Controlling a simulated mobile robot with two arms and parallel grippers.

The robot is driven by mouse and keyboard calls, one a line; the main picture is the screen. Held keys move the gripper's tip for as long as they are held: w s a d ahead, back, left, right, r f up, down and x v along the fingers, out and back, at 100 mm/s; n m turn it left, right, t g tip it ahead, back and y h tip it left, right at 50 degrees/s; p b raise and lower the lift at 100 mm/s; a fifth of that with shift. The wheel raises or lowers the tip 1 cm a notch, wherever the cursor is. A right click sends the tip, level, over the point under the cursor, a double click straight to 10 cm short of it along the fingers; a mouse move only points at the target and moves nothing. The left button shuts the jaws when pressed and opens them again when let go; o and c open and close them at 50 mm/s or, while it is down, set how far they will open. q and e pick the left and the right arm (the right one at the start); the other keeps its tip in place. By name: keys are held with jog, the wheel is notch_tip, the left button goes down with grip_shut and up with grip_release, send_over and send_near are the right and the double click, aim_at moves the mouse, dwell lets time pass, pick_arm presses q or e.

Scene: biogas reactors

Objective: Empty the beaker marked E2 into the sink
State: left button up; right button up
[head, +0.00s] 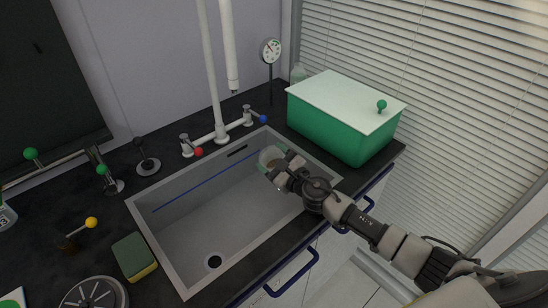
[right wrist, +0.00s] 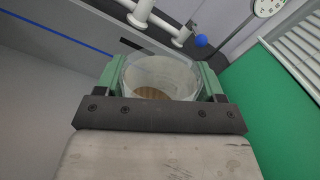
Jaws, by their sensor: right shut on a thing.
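A clear beaker (right wrist: 160,75) sits between the green fingers of my right gripper (right wrist: 160,80), which is shut on it. A brownish patch shows inside near its bottom; I cannot tell whether it is liquid. No E2 mark is readable. In the head view the beaker (head: 270,156) is small and partly hidden by my right gripper (head: 275,162), over the right end of the sink. The grey sink (head: 180,243) is set in the dark counter, with a drain (head: 213,262) near its front left. My left gripper is not in view.
A green box with a white lid (head: 330,125) stands right of the sink. The faucet (head: 219,130) with red and blue taps rises behind it. A sponge (head: 134,256) lies at the left rim. A gauge (head: 271,52) stands at the back.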

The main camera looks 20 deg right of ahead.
jog(key=n, duration=0.3)
jog(key=shift+a+f, duration=0.25)
jog(key=shift+f, duration=0.05)
jog(key=n, duration=0.1)
jog(key=n+p, duration=0.1)
jog(key=n, duration=0.1)
jog(key=r+n, duration=0.1)
jog(key=n, duration=0.1)
jog(key=shift+s+a+p, duration=0.2)
jog(key=shift+a+p, duration=0.2)
jog(key=shift+s+a+r+n+p, duration=0.15)
jog(key=shift+a+n+p, duration=0.1)
jog(key=shift+n+p, duration=0.45)
jog(key=shift+a+r+n+p, duration=0.25)
jog(key=shift+n+p, duration=0.3)
jog(key=shift+n, duration=0.3)
jog(key=shift+s+a+r+n+p, duration=0.1)
jog(key=shift+a+n+p, duration=0.2)
jog(key=shift+n+p, duration=0.4)
jog(key=shift+s+a+r+n+p, duration=0.2)
jog(key=shift+a+n+p, duration=0.25)
jog(key=shift+n+p, duration=0.65)
jog(key=shift+s+a+r+n+p, duration=0.15)
jog(key=shift+a+n+p, duration=0.25)
jog(key=shift+n+p, duration=0.65)
